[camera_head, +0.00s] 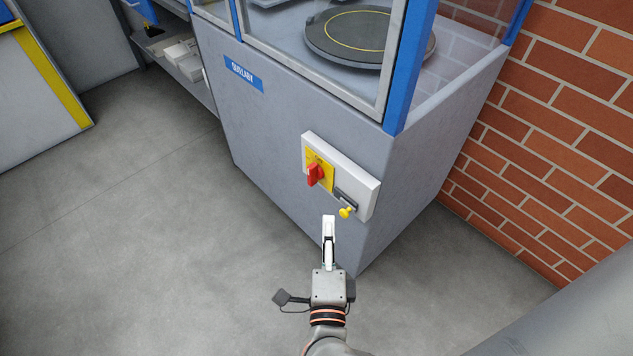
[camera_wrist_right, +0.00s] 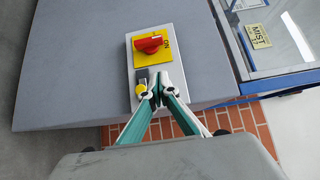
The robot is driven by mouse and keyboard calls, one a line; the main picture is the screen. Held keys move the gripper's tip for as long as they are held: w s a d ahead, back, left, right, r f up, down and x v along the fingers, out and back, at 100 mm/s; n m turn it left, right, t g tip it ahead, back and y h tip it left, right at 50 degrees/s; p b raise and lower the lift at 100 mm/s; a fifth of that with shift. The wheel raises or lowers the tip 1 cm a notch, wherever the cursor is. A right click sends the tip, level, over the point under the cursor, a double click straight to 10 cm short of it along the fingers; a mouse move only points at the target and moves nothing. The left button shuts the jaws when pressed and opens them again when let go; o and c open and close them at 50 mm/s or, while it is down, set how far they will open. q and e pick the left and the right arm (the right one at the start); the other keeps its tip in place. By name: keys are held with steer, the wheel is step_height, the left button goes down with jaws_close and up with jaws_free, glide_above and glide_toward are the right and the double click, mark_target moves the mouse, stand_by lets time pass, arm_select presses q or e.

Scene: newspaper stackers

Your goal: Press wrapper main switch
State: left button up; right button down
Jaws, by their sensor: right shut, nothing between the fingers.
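The main switch is a red rotary handle (camera_head: 314,175) on a yellow plate (camera_head: 325,181), fixed to a light grey switch box (camera_head: 364,185) on the front of the wrapper cabinet (camera_head: 275,135). The red handle (camera_wrist_right: 148,44) also shows in the right wrist view, with "ON" printed on the yellow plate (camera_wrist_right: 168,55) beside it. A small yellow piece (camera_head: 346,212) hangs from a dark fitting on the box. My right gripper (camera_head: 328,219) is shut and empty, just below the box. In the wrist view its fingertips (camera_wrist_right: 157,90) overlap the box's lower part; contact cannot be told. My left gripper is not in view.
Above the cabinet, blue posts (camera_head: 409,65) and clear panels enclose a round black turntable (camera_head: 353,36). A brick wall (camera_head: 560,140) stands on the right. A shelf with white items (camera_head: 182,60) is at the upper left. The grey floor (camera_head: 130,220) is open on the left.

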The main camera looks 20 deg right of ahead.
steer(key=b, duration=0.1)
glide_toward(317, 170)
steer(key=d, duration=0.4)
steer(key=w, duration=0.2)
steer(key=w+a, duration=0.1)
steer(key=w, duration=0.1)
steer(key=shift+f+b, duration=0.1)
steer(key=shift+b, duration=0.25)
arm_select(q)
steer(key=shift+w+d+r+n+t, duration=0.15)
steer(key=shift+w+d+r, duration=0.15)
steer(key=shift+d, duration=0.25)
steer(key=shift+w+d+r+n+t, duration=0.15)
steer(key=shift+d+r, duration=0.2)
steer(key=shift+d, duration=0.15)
arm_select(e)
steer(key=shift+w+a, duration=0.25)
steer(key=shift+w, duration=0.4)
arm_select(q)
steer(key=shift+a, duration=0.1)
